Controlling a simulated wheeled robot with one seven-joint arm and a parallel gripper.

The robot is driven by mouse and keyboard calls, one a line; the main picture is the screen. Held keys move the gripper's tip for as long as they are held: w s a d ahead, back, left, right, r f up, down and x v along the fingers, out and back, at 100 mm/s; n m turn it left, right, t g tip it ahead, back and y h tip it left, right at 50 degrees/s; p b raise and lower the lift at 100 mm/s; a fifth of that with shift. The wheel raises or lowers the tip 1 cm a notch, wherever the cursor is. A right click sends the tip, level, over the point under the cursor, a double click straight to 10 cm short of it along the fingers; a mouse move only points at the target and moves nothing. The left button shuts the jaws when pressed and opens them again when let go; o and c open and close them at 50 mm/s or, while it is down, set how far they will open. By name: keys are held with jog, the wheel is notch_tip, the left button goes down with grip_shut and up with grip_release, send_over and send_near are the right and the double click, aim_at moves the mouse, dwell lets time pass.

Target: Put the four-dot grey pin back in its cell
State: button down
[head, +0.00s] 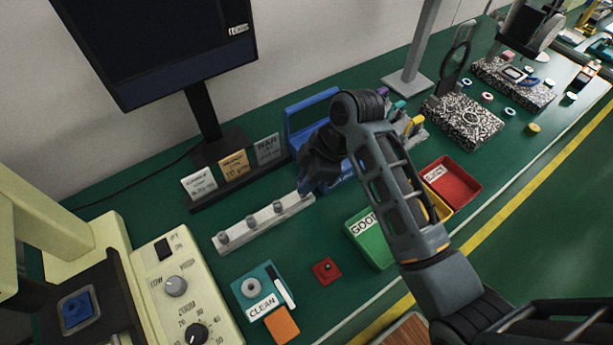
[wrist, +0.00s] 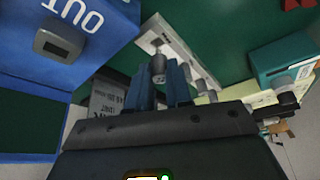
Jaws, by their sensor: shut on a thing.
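My gripper (head: 306,188) is over the right end of the pale rack (head: 262,227), beside the blue tote. In the wrist view, its two blue fingers (wrist: 164,84) are shut on a grey pin (wrist: 158,66), whose rounded grey end shows between them. The rack (wrist: 193,58) lies just beyond the fingertips. Whether the held pin touches the rack or is in a cell, I cannot tell. Several other grey pins (head: 251,222) stand along the rack in the head view. No dot marks are readable on the held pin or at its cell.
A blue tote marked OUT (wrist: 60,42) is close beside the gripper. Label cards (head: 234,166) stand behind the rack. A green GOOD bin (head: 372,243), a red bin (head: 455,186), a red block (head: 326,271) and a teal CLEAN pad (head: 262,287) lie nearby. Green bench shows in front of the rack.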

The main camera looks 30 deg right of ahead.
jog(key=shift+f+b, duration=0.7)
jog(key=shift+f, duration=0.55)
dwell(0.3)
jog(key=c, duration=1)
grip_release()
jog(key=shift+o, duration=0.2)
jog(key=shift+r, duration=0.15)
jog(key=v, duration=0.7)
jog(key=shift+r, duration=0.3)
jog(key=shift+d, duration=0.1)
